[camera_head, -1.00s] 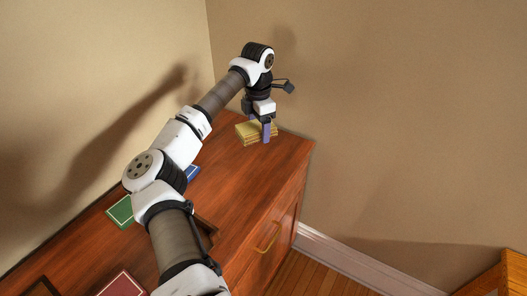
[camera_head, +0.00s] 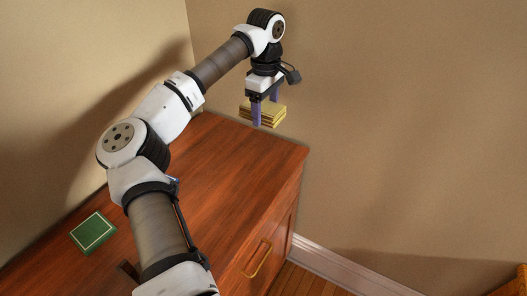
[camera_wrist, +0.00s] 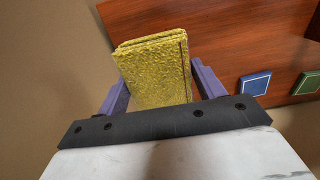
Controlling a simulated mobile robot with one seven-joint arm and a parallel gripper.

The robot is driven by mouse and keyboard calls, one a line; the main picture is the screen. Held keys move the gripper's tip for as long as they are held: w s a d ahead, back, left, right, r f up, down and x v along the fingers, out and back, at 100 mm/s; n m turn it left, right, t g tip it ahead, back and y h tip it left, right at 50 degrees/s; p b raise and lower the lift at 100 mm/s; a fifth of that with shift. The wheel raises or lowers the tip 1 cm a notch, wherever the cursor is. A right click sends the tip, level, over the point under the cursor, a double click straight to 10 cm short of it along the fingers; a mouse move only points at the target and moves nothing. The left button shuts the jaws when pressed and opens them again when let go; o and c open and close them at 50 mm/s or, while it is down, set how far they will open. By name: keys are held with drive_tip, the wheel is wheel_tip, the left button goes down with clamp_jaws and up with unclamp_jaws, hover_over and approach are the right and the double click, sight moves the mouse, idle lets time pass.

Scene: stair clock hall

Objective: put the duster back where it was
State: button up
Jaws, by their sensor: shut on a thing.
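The duster, a folded yellow cloth (camera_head: 265,113), is held between the fingers of my gripper (camera_head: 264,112). It hangs in the air above the far end of the wooden cabinet top (camera_head: 225,160). In the wrist view the yellow cloth (camera_wrist: 155,70) sits between the two purple fingers of my gripper (camera_wrist: 160,88), which are shut on it. The cabinet top also shows behind it in the wrist view (camera_wrist: 225,40).
A green tile-like piece (camera_head: 93,233) lies on the cabinet at left and also shows in the wrist view (camera_wrist: 307,83). A blue one (camera_wrist: 255,84) lies beside it there. Walls stand behind and beyond the cabinet's far end. A brass handle (camera_head: 257,259) is on the front.

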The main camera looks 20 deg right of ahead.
sight(265, 159)
wheel_tip(265, 159, down, 15)
drive_tip(key=shift+f+p, duration=0.1)
drive_tip(key=shift+p, duration=1.15)
drive_tip(key=shift+f, duration=0.2)
drive_tip(key=o, duration=0.9)
drive_tip(key=shift+r, duration=0.1)
drive_tip(key=shift+o, duration=0.2)
drive_tip(key=shift+r, duration=0.1)
wheel_tip(265, 159, up, 12)
drive_tip(key=b, duration=0.3)
